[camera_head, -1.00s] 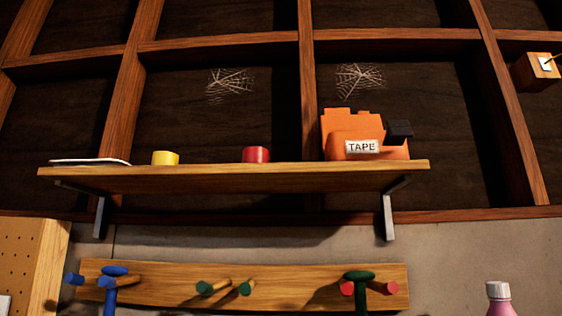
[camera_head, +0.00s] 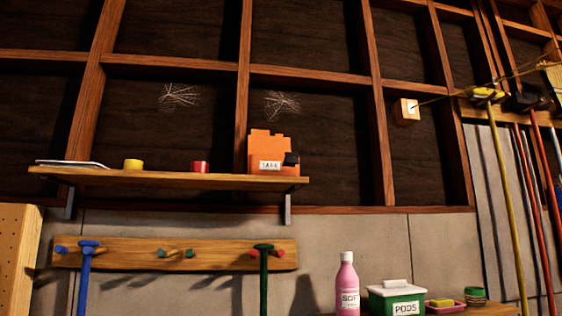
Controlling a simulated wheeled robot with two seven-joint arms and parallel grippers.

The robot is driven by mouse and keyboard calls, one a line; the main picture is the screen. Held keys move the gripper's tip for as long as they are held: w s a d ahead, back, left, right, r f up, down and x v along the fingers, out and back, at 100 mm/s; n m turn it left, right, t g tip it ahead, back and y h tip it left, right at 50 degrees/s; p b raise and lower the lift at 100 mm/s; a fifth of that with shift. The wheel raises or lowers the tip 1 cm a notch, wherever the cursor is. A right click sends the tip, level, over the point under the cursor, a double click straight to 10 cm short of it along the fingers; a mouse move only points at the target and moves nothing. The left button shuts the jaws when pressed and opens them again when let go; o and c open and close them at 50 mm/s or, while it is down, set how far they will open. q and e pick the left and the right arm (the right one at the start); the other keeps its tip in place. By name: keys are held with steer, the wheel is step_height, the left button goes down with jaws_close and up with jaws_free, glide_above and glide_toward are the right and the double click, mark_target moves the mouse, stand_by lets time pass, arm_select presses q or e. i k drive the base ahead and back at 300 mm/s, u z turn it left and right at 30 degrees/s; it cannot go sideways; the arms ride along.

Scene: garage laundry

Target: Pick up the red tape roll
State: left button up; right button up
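The red tape roll (camera_head: 200,167) sits on the wooden wall shelf (camera_head: 150,178), left of the orange tape dispenser (camera_head: 266,147) labelled TAPE. A yellow tape roll (camera_head: 133,164) sits further left on the same shelf. Neither of my grippers shows in the head view, so I cannot see whether they are open or shut.
Below the shelf, a wooden peg rail (camera_head: 215,255) holds blue and green handled tools. At the lower right stand a pink bottle (camera_head: 347,285), a green PODS box (camera_head: 396,299) and a pink dish (camera_head: 445,307). Long-handled tools (camera_head: 510,180) hang at the far right.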

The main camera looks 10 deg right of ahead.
mark_target(198, 167)
steer(key=z, duration=0.95)
steer(key=i, duration=0.85)
steer(key=u, duration=0.35)
